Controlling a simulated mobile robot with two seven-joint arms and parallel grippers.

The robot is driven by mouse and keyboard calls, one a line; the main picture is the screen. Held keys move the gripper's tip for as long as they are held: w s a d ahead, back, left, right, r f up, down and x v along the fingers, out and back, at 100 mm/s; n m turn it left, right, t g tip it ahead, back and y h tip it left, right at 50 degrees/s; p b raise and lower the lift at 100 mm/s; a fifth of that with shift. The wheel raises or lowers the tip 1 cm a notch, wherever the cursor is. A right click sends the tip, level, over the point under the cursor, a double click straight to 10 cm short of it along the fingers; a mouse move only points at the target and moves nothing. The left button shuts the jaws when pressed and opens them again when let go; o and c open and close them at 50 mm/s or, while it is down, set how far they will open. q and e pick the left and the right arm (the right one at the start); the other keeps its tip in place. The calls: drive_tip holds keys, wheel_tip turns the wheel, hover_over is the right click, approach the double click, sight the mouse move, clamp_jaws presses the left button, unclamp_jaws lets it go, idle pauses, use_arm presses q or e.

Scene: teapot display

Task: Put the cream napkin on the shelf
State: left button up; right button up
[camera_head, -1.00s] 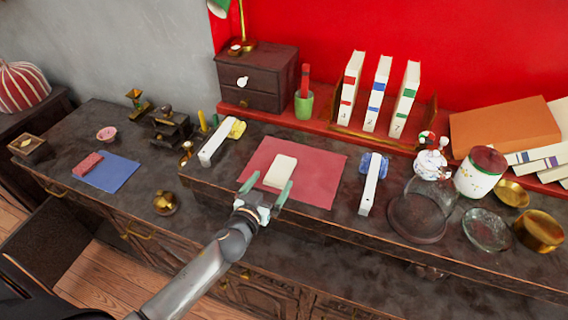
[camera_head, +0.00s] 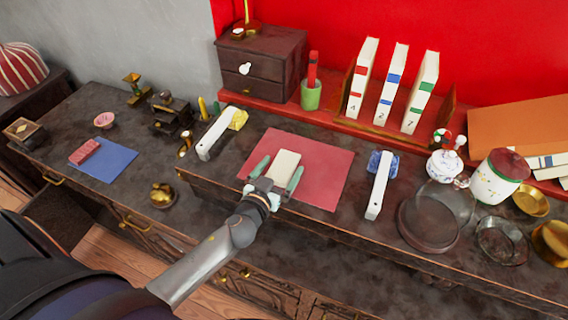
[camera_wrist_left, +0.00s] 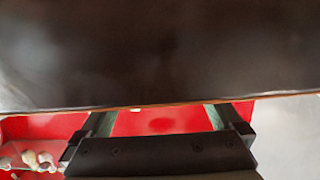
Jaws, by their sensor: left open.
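The cream napkin (camera_head: 286,163) looks like a small pale block. It lies on the red mat (camera_head: 325,160) on the dark cabinet top. My left gripper (camera_head: 278,170) is open, with one green-tipped finger on each side of the napkin in the head view. I cannot tell whether the fingers touch it or how high they are. In the left wrist view the two fingers (camera_wrist_left: 160,120) are apart, and a dark surface fills the upper part; the napkin cannot be made out. The red shelf (camera_head: 333,117) runs along the wall behind. My right gripper is not in view.
White books (camera_head: 391,83) stand in a holder on the shelf, beside a green cup (camera_head: 311,96) and a small drawer chest (camera_head: 262,69). White bars (camera_head: 217,134) and (camera_head: 378,188) flank the mat. A glass dome (camera_head: 428,217) stands at right, a blue mat (camera_head: 110,166) at left.

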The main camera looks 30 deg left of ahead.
use_arm(q)
drive_tip(key=shift+c, duration=0.4)
drive_tip(key=c, duration=1.2)
drive_tip(key=shift+r, duration=0.15)
